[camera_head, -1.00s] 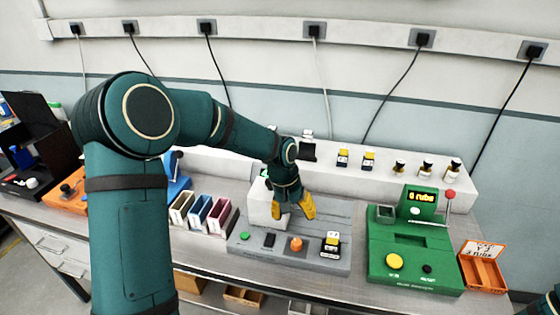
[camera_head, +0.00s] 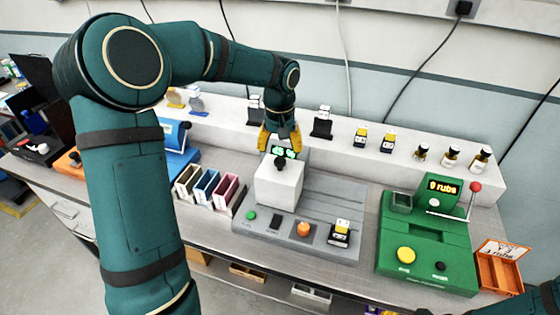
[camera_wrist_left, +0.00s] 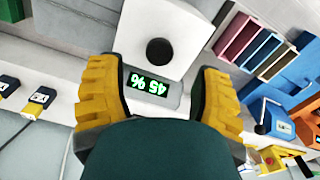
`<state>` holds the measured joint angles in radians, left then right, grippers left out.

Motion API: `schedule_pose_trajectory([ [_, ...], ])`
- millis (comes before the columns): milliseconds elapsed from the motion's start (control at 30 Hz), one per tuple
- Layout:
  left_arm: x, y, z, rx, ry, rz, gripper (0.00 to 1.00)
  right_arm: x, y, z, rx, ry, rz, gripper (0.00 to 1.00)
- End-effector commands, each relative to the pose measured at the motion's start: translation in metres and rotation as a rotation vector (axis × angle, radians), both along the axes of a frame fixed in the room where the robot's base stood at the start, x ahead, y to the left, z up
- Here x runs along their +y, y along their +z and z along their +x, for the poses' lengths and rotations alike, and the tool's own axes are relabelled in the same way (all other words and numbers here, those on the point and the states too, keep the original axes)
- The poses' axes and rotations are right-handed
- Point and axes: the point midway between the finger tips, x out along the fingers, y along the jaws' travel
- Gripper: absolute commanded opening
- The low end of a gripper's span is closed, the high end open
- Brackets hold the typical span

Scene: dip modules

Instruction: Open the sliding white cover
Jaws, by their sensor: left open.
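The white cover (camera_head: 278,189) is a box with a black knob on its upper part, sitting on the left part of the grey module (camera_head: 335,215). A green-lit display reading 45 % (camera_head: 284,152) shows just behind it. My left gripper (camera_head: 280,143) is open and empty, pointing down at the display and the cover's far side. In the left wrist view the cover (camera_wrist_left: 185,28) and its black knob (camera_wrist_left: 160,51) lie beyond and between the yellow fingers (camera_wrist_left: 158,68), and the display lies between them. No contact with the knob shows. My right gripper is out of view.
A green machine (camera_head: 425,247) with a red-knobbed lever stands to the right. Several coloured slots (camera_head: 208,186) stand close to the left. Small bottles and modules line the white shelf (camera_head: 350,155) behind. Grooved grey surface right of the cover is clear.

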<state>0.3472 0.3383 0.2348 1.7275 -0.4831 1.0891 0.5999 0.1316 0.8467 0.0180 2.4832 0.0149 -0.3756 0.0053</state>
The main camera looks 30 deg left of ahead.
Motion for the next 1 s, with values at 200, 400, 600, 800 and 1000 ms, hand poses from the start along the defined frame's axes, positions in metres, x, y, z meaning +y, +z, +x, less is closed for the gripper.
schedule_pose_trajectory([
  [200, 0.0, -0.035, 0.0, 0.003, -0.001, -0.001, 0.65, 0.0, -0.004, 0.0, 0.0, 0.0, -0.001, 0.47],
  [400, 0.0, -0.049, 0.0, 0.001, 0.0, 0.0, 0.65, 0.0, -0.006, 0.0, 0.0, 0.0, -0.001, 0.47],
  [600, 0.0, -0.051, 0.0, 0.0, -0.001, 0.0, 0.65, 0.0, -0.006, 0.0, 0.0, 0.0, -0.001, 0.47],
  [800, 0.0, -0.051, 0.0, 0.0, -0.001, 0.0, 0.39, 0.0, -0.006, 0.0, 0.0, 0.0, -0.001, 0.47],
  [1000, 0.0, -0.051, 0.0, 0.0, -0.001, 0.0, 0.0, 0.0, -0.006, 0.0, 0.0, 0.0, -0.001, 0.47],
])
